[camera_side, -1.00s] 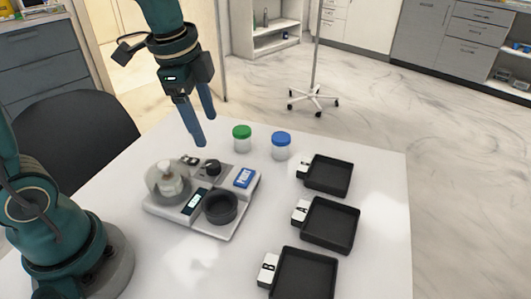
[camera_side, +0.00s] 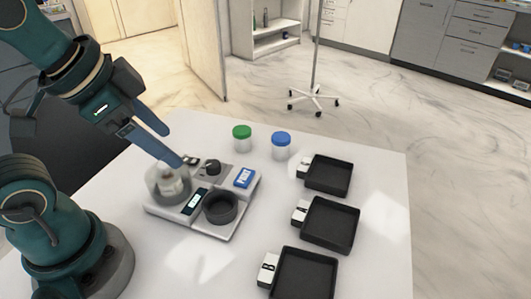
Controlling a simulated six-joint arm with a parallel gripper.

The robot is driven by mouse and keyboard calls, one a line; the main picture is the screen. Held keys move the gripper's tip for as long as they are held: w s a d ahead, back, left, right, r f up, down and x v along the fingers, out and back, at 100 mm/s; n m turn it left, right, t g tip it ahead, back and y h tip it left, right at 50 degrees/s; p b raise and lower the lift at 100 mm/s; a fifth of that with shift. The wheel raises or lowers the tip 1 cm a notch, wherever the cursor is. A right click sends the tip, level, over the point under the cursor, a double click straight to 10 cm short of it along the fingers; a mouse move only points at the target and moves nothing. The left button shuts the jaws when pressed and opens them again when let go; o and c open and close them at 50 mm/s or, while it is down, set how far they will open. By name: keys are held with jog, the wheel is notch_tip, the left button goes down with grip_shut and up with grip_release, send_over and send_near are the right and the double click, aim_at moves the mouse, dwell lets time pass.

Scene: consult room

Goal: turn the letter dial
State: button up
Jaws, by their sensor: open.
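A light grey device (camera_side: 226,230) stands on the white table. At its back is a small black knob (camera_side: 212,167), which looks like the dial; I cannot read any letters on it. The device also has a small display (camera_side: 195,201), a blue PRINT button (camera_side: 244,178), a black round cup (camera_side: 220,208) and a clear round cover (camera_side: 166,186) with a pale object inside. My gripper (camera_side: 173,147) is open and empty. It is tilted, its fingers pointing down and right, with the fingertips just left of the knob, above or behind the cover. I cannot tell whether they touch anything.
A green-lidded jar (camera_side: 242,139) and a blue-lidded jar (camera_side: 281,146) stand behind the device. Black trays with white labels line the right: back (camera_side: 330,176), middle (camera_side: 329,226) and front (camera_side: 303,276). The table (camera_side: 386,235) is clear at its right edge.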

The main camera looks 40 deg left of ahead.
jog(key=shift+s+f+n, duration=0.1)
jog(key=shift+s+n, duration=0.1)
jog(key=shift+n, duration=0.9)
jog(key=shift+s+f+n, duration=0.1)
jog(key=shift+s+n, duration=0.1)
jog(key=shift+n, duration=0.9)
jog(key=shift+s+d+f, duration=0.1)
jog(key=shift+s+f, duration=0.3)
jog(key=shift+f, duration=0.3)
